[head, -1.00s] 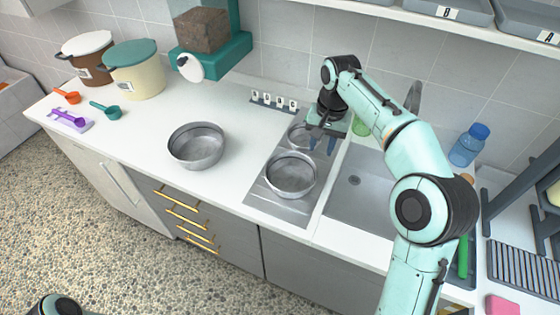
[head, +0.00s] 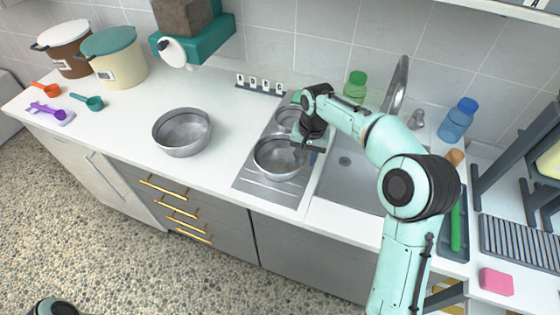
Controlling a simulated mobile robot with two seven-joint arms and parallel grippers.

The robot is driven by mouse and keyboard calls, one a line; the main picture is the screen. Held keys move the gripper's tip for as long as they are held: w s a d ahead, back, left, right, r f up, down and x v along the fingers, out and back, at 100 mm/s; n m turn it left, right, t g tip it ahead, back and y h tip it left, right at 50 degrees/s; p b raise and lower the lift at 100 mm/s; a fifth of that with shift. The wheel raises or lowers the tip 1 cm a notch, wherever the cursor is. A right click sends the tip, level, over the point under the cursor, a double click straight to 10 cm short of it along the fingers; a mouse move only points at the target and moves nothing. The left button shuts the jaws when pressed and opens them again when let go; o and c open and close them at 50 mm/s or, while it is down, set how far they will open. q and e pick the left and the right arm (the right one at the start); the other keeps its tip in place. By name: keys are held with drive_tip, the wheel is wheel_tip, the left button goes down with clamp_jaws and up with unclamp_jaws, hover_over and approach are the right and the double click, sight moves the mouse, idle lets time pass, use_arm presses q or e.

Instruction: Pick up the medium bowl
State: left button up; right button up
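Three grey metal bowls are in the head view. The middle-sized one, the medium bowl (head: 277,165), sits on the front part of the metal hob plate. A smaller bowl (head: 287,113) stands behind it, partly hidden by my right arm. The largest bowl (head: 182,134) stands on the white counter to the left. My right gripper (head: 306,156) points down at the right rim of the medium bowl, its fingers apart, one seemingly on each side of the rim. I cannot tell whether they touch it. My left gripper is out of view.
The sink (head: 345,175) with its tap (head: 397,88) lies right of the hob plate (head: 262,188). A green bottle (head: 355,86) and a blue bottle (head: 457,120) stand behind. A dark rack (head: 515,240) is at the right. The counter between the large bowl and hob is clear.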

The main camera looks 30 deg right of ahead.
drive_tip(key=shift+f, duration=0.15)
clamp_jaws()
